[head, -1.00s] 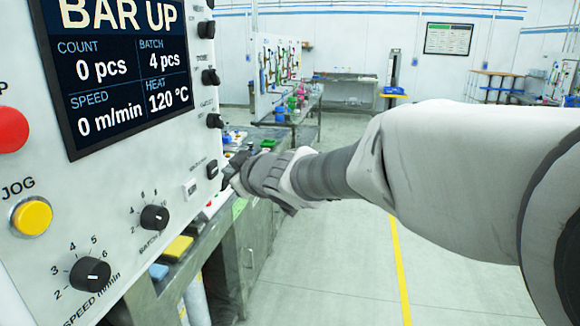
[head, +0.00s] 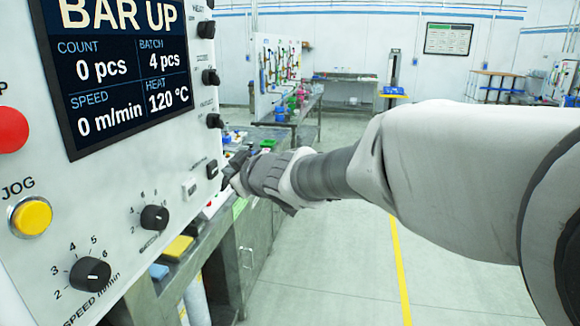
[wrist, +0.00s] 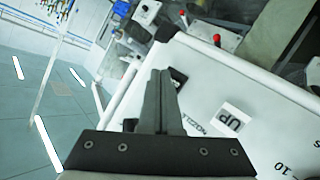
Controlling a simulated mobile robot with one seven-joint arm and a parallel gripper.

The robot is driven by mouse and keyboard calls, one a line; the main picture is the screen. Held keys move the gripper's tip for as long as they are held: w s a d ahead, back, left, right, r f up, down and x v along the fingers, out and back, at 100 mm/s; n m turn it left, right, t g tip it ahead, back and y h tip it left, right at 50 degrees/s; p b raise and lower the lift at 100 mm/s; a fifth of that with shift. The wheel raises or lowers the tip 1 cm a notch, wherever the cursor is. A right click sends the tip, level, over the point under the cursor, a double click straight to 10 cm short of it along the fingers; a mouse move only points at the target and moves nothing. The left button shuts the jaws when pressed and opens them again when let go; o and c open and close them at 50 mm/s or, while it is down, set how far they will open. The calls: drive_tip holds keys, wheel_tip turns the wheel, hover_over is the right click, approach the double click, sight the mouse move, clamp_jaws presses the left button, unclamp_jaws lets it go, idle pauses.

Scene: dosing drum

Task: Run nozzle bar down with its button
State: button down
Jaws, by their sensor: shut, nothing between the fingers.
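The white control panel (head: 120,180) fills the left of the head view, and its display (head: 115,70) reads BAR UP. A small white button (head: 190,187) and a black button (head: 212,169) sit near the panel's lower right edge. In the wrist view the white button (wrist: 235,120) is marked UP, and the text NOZZLE shows beside the fingers. The black button (wrist: 178,77) is partly hidden behind the fingers; its marking cannot be read. My gripper (wrist: 160,74) is shut and empty, its tips close to the black button. I cannot tell whether they touch it.
The panel also carries a red button (head: 12,129), a yellow JOG button (head: 31,216), a speed knob (head: 90,273), a batch knob (head: 154,217) and several black knobs along the right edge. A bench (head: 255,235) stands behind. The floor (head: 340,270) at right is clear.

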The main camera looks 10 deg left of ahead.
drive_tip(key=shift+a, duration=0.1)
drive_tip(key=shift+a, duration=0.35)
drive_tip(key=shift+a, duration=0.45)
idle(0.9)
drive_tip(key=shift+d, duration=0.95)
drive_tip(key=shift+s+d+p, duration=0.2)
drive_tip(key=shift+d+p, duration=1.25)
drive_tip(key=shift+d, duration=0.95)
